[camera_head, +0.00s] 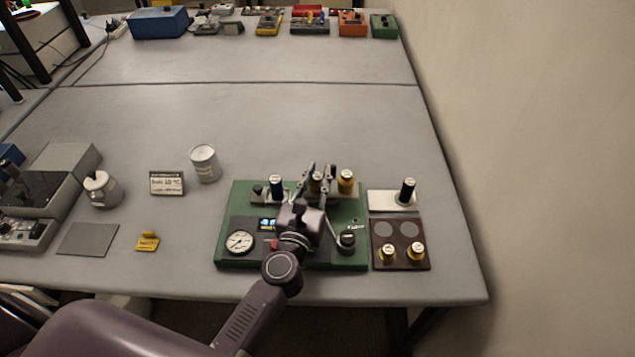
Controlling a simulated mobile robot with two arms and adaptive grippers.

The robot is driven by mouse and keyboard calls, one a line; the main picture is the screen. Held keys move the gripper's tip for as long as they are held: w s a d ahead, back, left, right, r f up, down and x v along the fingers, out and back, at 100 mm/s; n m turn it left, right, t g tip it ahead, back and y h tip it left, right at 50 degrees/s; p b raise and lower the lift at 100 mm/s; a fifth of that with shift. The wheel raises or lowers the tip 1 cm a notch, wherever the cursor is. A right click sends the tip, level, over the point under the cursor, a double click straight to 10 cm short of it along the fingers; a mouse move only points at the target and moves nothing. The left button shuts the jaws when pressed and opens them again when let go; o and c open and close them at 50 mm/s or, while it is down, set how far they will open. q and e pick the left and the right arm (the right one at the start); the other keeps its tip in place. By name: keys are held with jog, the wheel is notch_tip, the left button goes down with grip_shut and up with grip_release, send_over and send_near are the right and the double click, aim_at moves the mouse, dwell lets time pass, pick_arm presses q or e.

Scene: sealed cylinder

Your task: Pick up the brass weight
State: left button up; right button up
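Two small brass weights with pale tops sit side by side on a dark brown holder (402,231), the left weight (387,254) and the right weight (417,252). Two round grey recesses behind them are empty. My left gripper (319,172) is above the green apparatus board (228,220), to the left of the weights. Its two fingers are apart and point away toward the board's back edge. A yellow-banded cylinder (316,183) shows between the fingers; I cannot tell whether they touch it. My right gripper is out of view.
The board carries a dial gauge (240,242), a blue cylinder (276,187) and another yellow one (346,182). A black-topped cylinder (407,190) stands on a white plate. A grey canister (204,164) and small sign (167,183) stand left.

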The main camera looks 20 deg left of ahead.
pick_arm(q)
grip_shut()
jog(key=shift+r, duration=0.1)
